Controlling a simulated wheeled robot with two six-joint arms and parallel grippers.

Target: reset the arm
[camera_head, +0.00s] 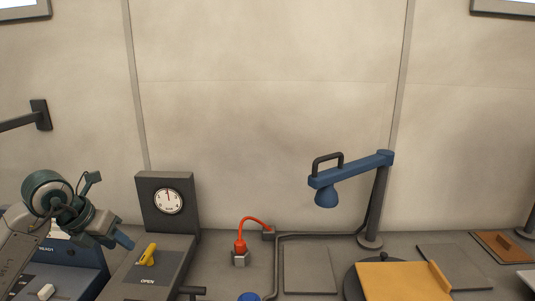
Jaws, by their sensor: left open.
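My left gripper (121,241) is at the lower left, at the end of my left arm, pointing right and down. Its jaws are open and nothing shows between them. It hangs in front of a dark grey box with a clock dial (168,201), left of a yellow lever (148,254) on a panel marked OPEN. A blue swing arm (352,169) with a black handle (327,161) and a blue bell-shaped head (326,197) reaches left from a dark upright post (375,203). My left gripper is well away from it. My right gripper is out of view.
A red plug with a curved cable (240,245) stands mid-bench beside a black cable. A yellow board (403,281) lies on a dark round base at the front right. Flat plates (309,270) lie on the bench. A dark bracket (40,115) juts from the left.

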